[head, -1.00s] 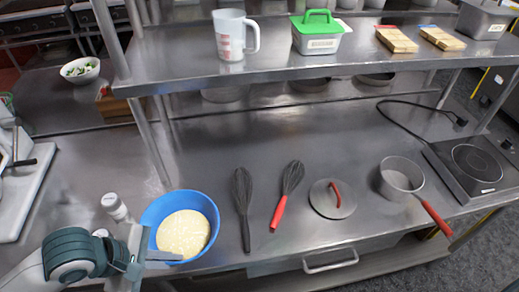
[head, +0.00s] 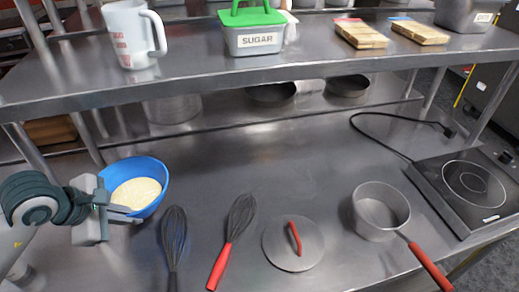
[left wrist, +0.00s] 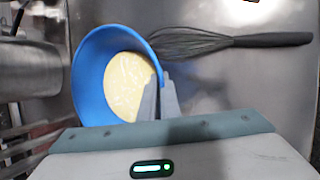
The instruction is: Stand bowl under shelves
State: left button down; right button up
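The blue bowl (head: 155,198) with pale yellow contents sits at the left of the steel counter in the head view, near the left shelf post. It also shows in the left wrist view (left wrist: 88,85). My left gripper (head: 122,213) is closed on the bowl's near rim; its fingers also show at the rim in the left wrist view (left wrist: 158,100). The shelf (head: 200,76) runs above the back of the counter. My right gripper is not in view.
Two whisks (head: 174,240) (head: 240,215), a lid (head: 293,245), a saucepan (head: 380,208) and a hot plate (head: 462,190) stand to the right of the bowl. Pans (head: 272,95) sit below the shelf at the back. The counter behind the whisks is clear.

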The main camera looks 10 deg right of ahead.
aim_at(136, 162)
pick_arm(q)
jog(key=shift+a+r, duration=0.1)
jog(key=shift+w, duration=0.4)
jog(key=w+p, duration=0.1)
jog(key=w, duration=1.6)
jog(key=shift+w+p, duration=0.15)
jog(key=shift+p, duration=0.15)
notch_tip(136, 162, down, 3)
jog(key=shift+r+b, duration=0.1)
jog(key=shift+b, duration=0.45)
jog(key=shift+f, duration=0.3)
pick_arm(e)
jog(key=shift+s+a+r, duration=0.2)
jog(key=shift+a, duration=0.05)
pick_arm(q)
jog(key=shift+f, duration=0.15)
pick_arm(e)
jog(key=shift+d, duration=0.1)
